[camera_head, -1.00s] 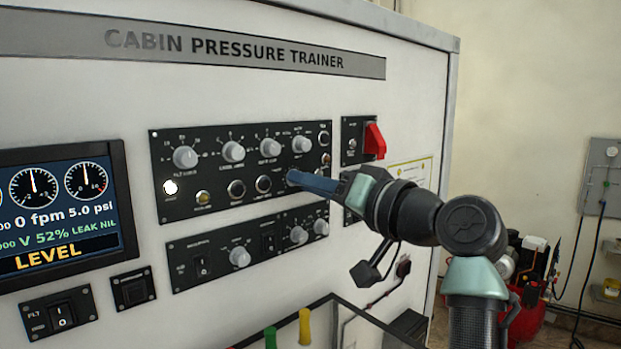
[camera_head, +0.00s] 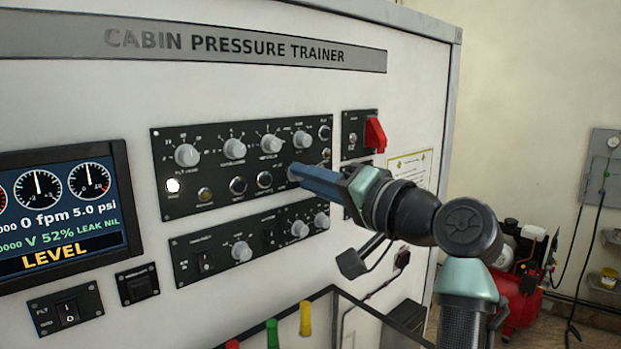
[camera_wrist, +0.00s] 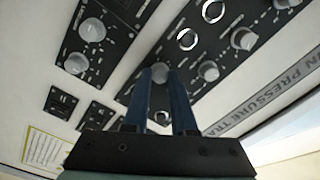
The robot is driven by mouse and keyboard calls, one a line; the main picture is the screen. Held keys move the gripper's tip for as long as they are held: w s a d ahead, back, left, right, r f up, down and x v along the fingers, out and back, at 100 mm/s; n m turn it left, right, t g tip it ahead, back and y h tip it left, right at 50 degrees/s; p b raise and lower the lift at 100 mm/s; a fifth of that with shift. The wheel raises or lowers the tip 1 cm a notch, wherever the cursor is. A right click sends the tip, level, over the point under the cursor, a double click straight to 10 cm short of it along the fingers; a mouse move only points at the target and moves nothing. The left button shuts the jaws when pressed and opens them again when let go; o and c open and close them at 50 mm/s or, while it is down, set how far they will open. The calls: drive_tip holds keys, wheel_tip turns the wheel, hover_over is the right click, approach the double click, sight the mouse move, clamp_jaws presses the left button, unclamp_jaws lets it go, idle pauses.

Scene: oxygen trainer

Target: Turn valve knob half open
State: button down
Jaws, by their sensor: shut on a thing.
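The upper black control panel (camera_head: 222,203) carries several grey knobs. One grey knob (camera_wrist: 160,69) at its lower right sits between my blue fingertips in the wrist view. In the head view my gripper (camera_head: 293,172) reaches this knob from the right and covers most of it. My gripper (camera_wrist: 160,78) is shut on this knob, with one finger on each side. I cannot read the knob's label or its pointer, so its angle is unclear.
Other knobs (camera_head: 301,140) stand close above the gripper. A red guarded switch (camera_head: 374,136) projects to the right, near my wrist. A lower panel (camera_head: 220,263) with knobs and switches lies below. The screen (camera_head: 60,212) reads LEVEL.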

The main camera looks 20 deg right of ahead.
drive_tip(key=c, duration=0.7)
unclamp_jaws()
drive_tip(key=shift+s+d, duration=0.1)
drive_tip(key=shift+s, duration=0.05)
drive_tip(key=shift+b+v, duration=3)
drive_tip(key=shift+v, duration=3.35)
